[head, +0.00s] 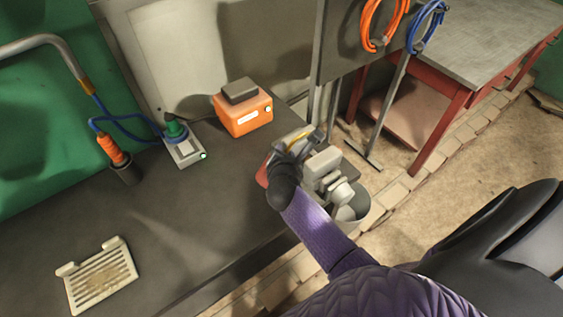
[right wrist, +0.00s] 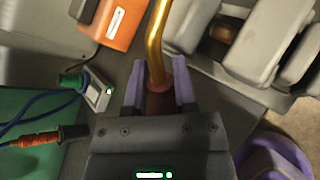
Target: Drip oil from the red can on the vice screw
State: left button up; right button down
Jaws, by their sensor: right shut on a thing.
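My right gripper (head: 283,160) is shut on the red can (head: 262,173), whose body is mostly hidden by the gripper. In the right wrist view the two purple fingers (right wrist: 158,92) stand on either side of the can (right wrist: 158,104), and its brass spout (right wrist: 156,42) points away from the gripper. In the head view the spout (head: 300,138) shows as a yellow streak beside the grey vice (head: 325,168) at the bench's right end. The vice (right wrist: 255,50) is right of the spout in the wrist view. I cannot make out the screw clearly. My left gripper is not in view.
An orange box (head: 243,115) with a dark block on top stands behind the can. A small device (head: 184,150) and an orange-handled iron (head: 112,150) with a blue cable are to the left. A slotted cream tray (head: 101,277) lies front left. The bench middle is clear.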

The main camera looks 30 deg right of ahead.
jog(key=d+r+n+t+h, duration=0.1)
jog(key=r, duration=0.1)
jog(key=r+n+h+b, duration=0.1)
jog(key=r+h, duration=0.1)
jog(key=r, duration=0.1)
jog(key=d+r+n+t+h, duration=0.1)
jog(key=r+n, duration=0.1)
jog(key=r, duration=0.1)
jog(key=shift+d+r+t+h+b, duration=0.1)
jog(key=shift+d+t+h+b, duration=0.2)
jog(key=shift+d+b, duration=0.05)
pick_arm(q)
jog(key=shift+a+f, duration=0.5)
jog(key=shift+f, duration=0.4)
pick_arm(e)
jog(key=shift+d+r+n+t, duration=0.15)
jog(key=shift+r+n+t, duration=0.15)
jog(key=shift+r, duration=0.2)
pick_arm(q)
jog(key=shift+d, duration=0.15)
pick_arm(e)
jog(key=shift+w, duration=0.1)
